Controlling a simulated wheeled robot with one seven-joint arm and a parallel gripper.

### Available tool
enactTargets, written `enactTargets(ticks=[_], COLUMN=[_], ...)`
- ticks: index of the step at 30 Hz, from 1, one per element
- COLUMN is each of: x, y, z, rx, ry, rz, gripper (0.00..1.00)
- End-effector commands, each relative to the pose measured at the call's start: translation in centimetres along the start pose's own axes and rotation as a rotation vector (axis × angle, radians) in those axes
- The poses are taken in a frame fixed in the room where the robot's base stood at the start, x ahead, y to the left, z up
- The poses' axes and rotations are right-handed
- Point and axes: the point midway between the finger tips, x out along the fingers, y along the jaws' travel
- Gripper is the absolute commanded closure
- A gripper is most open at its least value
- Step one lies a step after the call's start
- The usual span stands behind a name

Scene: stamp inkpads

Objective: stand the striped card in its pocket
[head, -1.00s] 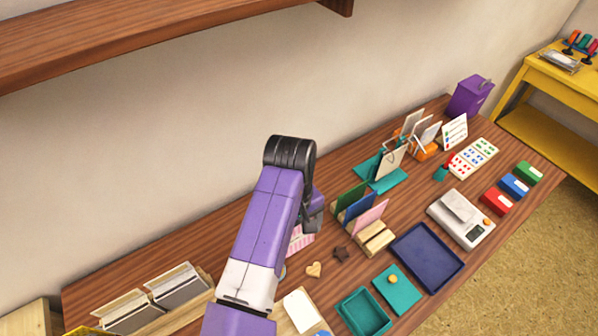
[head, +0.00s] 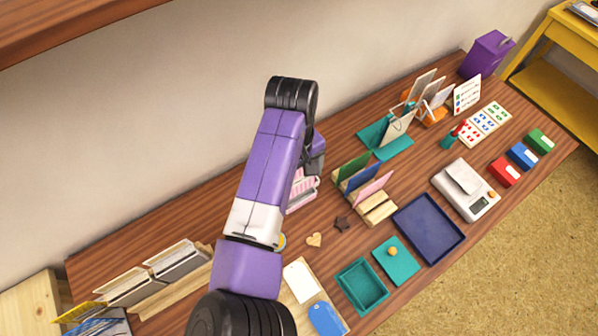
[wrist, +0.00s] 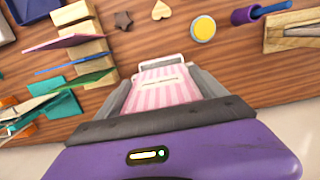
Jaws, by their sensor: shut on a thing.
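My gripper (wrist: 168,76) is shut on a pink-and-white striped card (wrist: 163,94) with a small pale label, its grey fingers on either side of it in the wrist view. A pale rim (wrist: 162,61) shows just past the card's far edge; I cannot tell whether they touch. In the head view pink stripes (head: 304,184) show beside my arm, which hides the fingertips. A slotted wooden rack (head: 378,210) to the right holds a green, a blue (head: 364,176) and a pink card (head: 374,189) upright. I cannot tell which pocket is the striped card's.
A heart (head: 314,240), a dark star (head: 342,223) and a yellow round tin (wrist: 203,28) lie close by. A teal holder (head: 394,146) stands behind the rack. A navy tray (head: 458,250) and a scale (head: 466,205) are at right. Card racks (head: 165,284) stand at far left.

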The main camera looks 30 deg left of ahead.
Motion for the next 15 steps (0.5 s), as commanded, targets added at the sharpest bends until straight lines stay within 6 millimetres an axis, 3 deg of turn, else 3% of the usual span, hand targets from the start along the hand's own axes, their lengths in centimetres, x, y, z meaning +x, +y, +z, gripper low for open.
enactTargets(ticks=[15], x=[3.8], y=[0.0], z=[-0.3], rx=[0.001], ry=[0.0], rz=[0.0], gripper=[0.56])
